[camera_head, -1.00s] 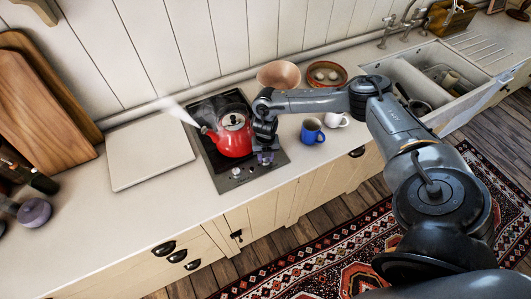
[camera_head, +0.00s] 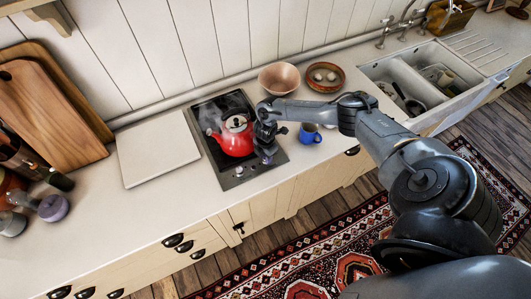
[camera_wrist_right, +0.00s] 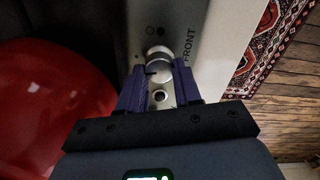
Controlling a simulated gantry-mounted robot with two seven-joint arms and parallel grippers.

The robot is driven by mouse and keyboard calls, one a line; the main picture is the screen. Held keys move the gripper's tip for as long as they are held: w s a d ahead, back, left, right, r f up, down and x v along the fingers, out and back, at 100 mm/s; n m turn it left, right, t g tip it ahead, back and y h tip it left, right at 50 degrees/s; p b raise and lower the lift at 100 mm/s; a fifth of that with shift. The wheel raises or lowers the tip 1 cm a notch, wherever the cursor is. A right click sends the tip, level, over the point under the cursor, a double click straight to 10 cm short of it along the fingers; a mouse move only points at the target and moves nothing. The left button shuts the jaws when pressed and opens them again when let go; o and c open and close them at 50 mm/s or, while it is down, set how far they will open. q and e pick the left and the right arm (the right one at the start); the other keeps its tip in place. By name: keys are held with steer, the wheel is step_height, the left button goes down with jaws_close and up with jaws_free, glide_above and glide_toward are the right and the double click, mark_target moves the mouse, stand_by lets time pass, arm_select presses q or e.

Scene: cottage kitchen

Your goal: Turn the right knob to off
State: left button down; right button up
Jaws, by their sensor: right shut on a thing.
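The black cooktop (camera_head: 222,182) is set in the counter, with a metal control strip along its front edge. The left knob (camera_head: 239,170) is bare. My right gripper (camera_head: 267,156) is at the right end of the strip and hides the right knob in the head view. In the right wrist view the silver right knob (camera_wrist_right: 158,60) sits between the purple fingers of my right gripper (camera_wrist_right: 157,84), which is shut on it. The word FRONT is printed beside it. My left gripper is not in view.
A red kettle (camera_head: 232,139) stands on the cooktop, close to my right gripper. A blue mug (camera_head: 309,134) is to the right. A pink bowl (camera_head: 279,77) and a brown dish (camera_head: 326,75) stand behind. A white board (camera_head: 158,150) lies on the left.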

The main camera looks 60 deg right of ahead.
steer(key=shift+r+m+p, duration=0.15)
steer(key=shift+m+p, duration=0.45)
steer(key=shift+m, duration=0.4)
steer(key=shift+m+p, duration=0.3)
steer(key=shift+m, duration=0.2)
steer(key=o, duration=1)
steer(key=shift+o, duration=0.2)
step_height(320, 180, up, 11)
steer(key=shift+f, duration=0.25)
